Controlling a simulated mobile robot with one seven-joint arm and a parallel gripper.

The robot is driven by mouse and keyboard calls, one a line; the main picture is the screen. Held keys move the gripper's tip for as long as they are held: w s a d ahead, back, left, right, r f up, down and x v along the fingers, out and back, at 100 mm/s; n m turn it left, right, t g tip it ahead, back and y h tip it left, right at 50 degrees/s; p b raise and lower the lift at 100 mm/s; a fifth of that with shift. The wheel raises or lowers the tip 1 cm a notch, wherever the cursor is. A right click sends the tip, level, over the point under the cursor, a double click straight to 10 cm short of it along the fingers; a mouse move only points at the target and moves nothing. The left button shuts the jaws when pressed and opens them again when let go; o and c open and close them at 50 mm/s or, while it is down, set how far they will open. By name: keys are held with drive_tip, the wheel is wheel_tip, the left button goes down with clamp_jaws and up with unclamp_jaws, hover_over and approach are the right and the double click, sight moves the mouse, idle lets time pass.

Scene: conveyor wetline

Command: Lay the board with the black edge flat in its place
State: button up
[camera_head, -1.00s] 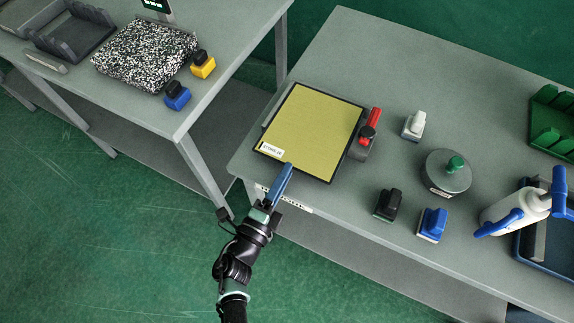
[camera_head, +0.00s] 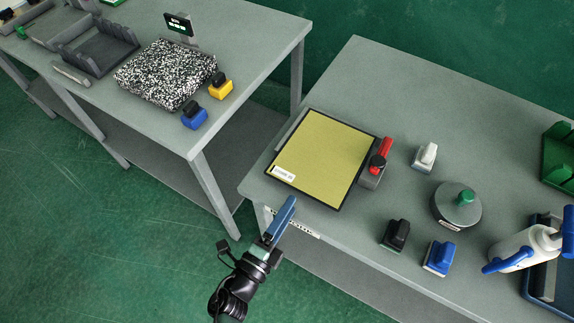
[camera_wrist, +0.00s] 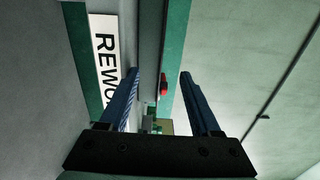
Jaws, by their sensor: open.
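The yellow board with the black edge (camera_head: 325,157) lies on the right-hand table in the head view, seemingly flat. A white label is at its near left corner. A grey strip (camera_head: 287,133) shows along its left side, and a grey block with a red handle (camera_head: 381,156) stands at its right side. My gripper (camera_head: 287,205) is off the board's near edge, by the table's front edge, with nothing seen between its fingers. In the wrist view its two blue fingers (camera_wrist: 160,85) are apart. I cannot make out the board clearly there.
Black (camera_head: 397,234), blue (camera_head: 440,256) and white (camera_head: 425,156) stamp-like blocks, a round grey pot (camera_head: 456,206) and a white spray bottle (camera_head: 525,248) stand right of the board. Another table (camera_head: 240,70) is at left, with a floor gap between. A "REWO…" label (camera_wrist: 105,60) shows beside my gripper.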

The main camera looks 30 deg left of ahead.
drive_tip(key=s, duration=1.3)
drive_tip(key=shift+a+b, duration=0.15)
drive_tip(key=shift+b, duration=0.3)
